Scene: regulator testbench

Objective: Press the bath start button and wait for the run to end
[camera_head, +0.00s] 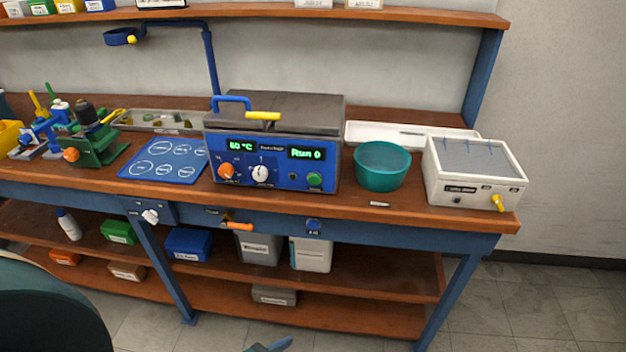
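The bath (273,145) is a blue-fronted box with a dark grey lid, standing on the bench. The lid is down and has a blue handle and a yellow grip. Its left display (240,145) reads 60 °C and its right display (306,154) reads "Run 0". The green start button (314,180) sits at the lower right of the front panel, below the right display. An orange knob (226,171) and a white dial (261,174) are to its left.
A teal bowl (381,167) and a white box with a grey top (473,172) stand right of the bath. A blue mat with circles (165,160) and a green fixture (92,145) are left. A dark rounded shape (45,310) fills the lower left corner.

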